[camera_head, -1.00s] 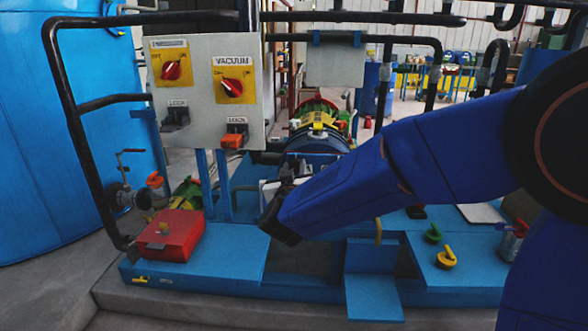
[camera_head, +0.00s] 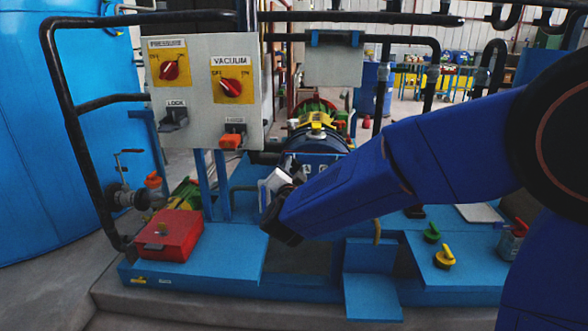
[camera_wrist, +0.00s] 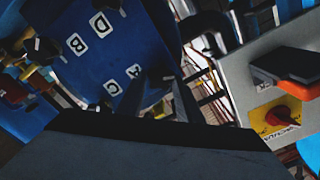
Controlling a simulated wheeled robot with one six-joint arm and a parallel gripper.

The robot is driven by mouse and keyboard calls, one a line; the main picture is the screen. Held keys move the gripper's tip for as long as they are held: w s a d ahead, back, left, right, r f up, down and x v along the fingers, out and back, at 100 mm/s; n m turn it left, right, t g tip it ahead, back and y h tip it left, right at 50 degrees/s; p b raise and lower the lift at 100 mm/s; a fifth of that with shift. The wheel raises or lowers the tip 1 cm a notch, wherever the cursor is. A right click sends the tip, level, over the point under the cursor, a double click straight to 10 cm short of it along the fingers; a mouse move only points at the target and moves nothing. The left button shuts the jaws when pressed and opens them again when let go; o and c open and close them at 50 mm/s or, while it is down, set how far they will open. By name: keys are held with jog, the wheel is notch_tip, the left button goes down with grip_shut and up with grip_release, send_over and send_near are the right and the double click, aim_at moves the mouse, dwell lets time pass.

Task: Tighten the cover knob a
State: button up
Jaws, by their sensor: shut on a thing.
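The blue round cover (camera_wrist: 90,75) fills the upper left of the wrist view, with white labels A, B, C and D. My gripper (camera_wrist: 160,82) is shut close beside label A (camera_wrist: 133,71), its two dark fingers pointing at the cover. It is shut on cover knob a, which is mostly hidden between the fingers. Label C (camera_wrist: 113,89) is to the left of A, and label B (camera_wrist: 75,44) is farther up. In the head view the blue cover (camera_head: 318,147) stands behind my gripper (camera_head: 274,184), and the fingertips are hard to make out.
A grey control panel (camera_head: 205,90) with red PRESSURE and VACUUM knobs stands left of the cover; it is also close on the right in the wrist view (camera_wrist: 240,75). A red box (camera_head: 168,235) sits on the blue base at left. Black pipes frame the panel.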

jog(key=m, duration=0.7)
jog(key=shift+d+f, duration=0.1)
jog(key=shift+f, duration=0.1)
jog(key=m, duration=0.6)
jog(key=shift+f, duration=0.2)
jog(key=shift+m, duration=0.4)
jog(key=o, duration=1)
jog(key=shift+o, duration=0.2)
jog(key=s, duration=1.7)
jog(key=shift+s+a, duration=0.25)
jog(key=shift+a, duration=0.05)
jog(key=shift+w, duration=0.1)
